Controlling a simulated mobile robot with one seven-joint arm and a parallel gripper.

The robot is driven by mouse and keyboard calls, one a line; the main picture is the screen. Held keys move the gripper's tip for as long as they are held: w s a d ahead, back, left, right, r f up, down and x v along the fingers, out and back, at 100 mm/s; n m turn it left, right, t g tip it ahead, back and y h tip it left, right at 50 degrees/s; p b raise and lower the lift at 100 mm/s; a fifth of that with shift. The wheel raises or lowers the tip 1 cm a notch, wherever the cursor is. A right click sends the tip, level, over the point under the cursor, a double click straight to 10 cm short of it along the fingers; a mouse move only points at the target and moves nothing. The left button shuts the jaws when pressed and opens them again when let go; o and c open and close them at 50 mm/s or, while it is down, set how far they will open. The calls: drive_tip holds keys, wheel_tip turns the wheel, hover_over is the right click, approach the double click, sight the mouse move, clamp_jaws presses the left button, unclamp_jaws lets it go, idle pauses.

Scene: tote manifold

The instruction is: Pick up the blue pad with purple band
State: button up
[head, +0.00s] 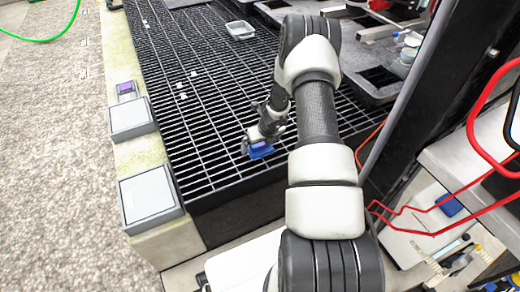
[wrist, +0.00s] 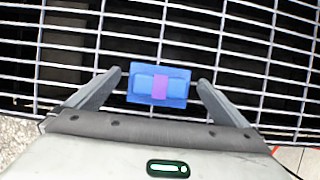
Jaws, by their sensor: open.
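The blue pad with a purple band (wrist: 143,84) lies on the black grating in the wrist view, between the two fingers. In the head view the blue pad (head: 261,152) shows near the front edge of the grating, partly hidden by my gripper. My gripper (wrist: 159,79) is open, with one finger to the left of the pad and one to the right. A gap shows on each side, so neither finger appears to touch the pad. In the head view my gripper (head: 254,141) is low over the pad.
The grating (head: 205,120) is mostly bare around the pad, with a few small white pieces. A grey tray (head: 240,30) sits farther back. Grey-lidded boxes (head: 147,195) and a small purple-topped item (head: 126,88) stand on the left ledge. A dark post (head: 430,90) rises at right.

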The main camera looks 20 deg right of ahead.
drive_tip(key=c, duration=1.1)
drive_tip(key=shift+r, duration=0.1)
wheel_tip(320, 180, up, 10)
drive_tip(key=p, duration=0.5)
